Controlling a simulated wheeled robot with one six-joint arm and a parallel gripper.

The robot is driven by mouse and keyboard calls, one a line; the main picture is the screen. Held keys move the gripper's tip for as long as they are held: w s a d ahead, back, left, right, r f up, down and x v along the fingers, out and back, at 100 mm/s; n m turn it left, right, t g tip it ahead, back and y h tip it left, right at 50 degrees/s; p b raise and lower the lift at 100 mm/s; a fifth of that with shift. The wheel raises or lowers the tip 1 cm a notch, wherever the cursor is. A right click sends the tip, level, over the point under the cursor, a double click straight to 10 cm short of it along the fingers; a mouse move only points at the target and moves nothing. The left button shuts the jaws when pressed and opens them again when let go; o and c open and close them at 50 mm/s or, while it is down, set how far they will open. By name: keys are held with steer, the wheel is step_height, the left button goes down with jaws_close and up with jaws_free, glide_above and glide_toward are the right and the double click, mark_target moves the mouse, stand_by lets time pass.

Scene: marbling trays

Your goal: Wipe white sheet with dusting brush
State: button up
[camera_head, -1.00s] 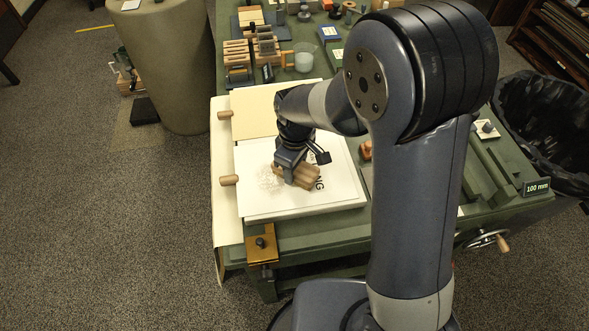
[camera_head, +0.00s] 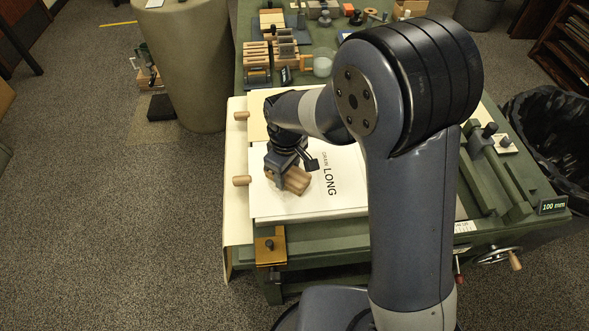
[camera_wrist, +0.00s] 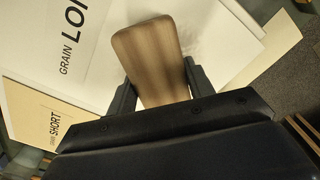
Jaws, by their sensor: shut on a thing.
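My gripper (camera_wrist: 155,95) is shut on the dusting brush, whose wooden body (camera_wrist: 152,62) shows between the two fingers in the wrist view. In the head view the wooden brush (camera_head: 290,180) is held low over the left part of the white sheet (camera_head: 345,197). The sheet lies flat on the green bench and carries the printed words "GRAIN LONG". The brush's bristles are hidden or too faint to make out, so I cannot tell if they touch the sheet.
A cream board with "GRAIN SHORT" (camera_wrist: 40,115) lies beside the sheet. Wooden pegs (camera_head: 242,181) stick out at the left edge. Wooden blocks and a translucent cup (camera_head: 322,64) stand at the back. A black-lined bin (camera_head: 553,125) is at the right.

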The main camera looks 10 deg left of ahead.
steer(key=shift+s+a+f, duration=0.1)
steer(key=shift+s+a, duration=0.2)
steer(key=shift+a, duration=0.55)
steer(key=shift+s+a+r, duration=0.1)
steer(key=shift+s+a, duration=0.15)
steer(key=shift+a, duration=0.65)
steer(key=shift+s+a+f, duration=0.1)
steer(key=shift+s+a, duration=0.2)
steer(key=shift+a, duration=0.55)
steer(key=shift+w+a, duration=0.25)
steer(key=shift+w, duration=0.75)
steer(key=shift+w+d+f, duration=0.1)
steer(key=shift+w+d, duration=0.45)
steer(key=shift+d, duration=1.15)
steer(key=shift+w+d+f, duration=0.1)
steer(key=shift+w+d, duration=0.4)
steer(key=shift+d, duration=1.2)
steer(key=shift+w+d, duration=0.55)
steer(key=shift+d, duration=1.15)
step_height(320, 180, up, 6)
steer(key=p, duration=0.4)
steer(key=shift+r+p, duration=1)
steer(key=shift+r, duration=0.45)
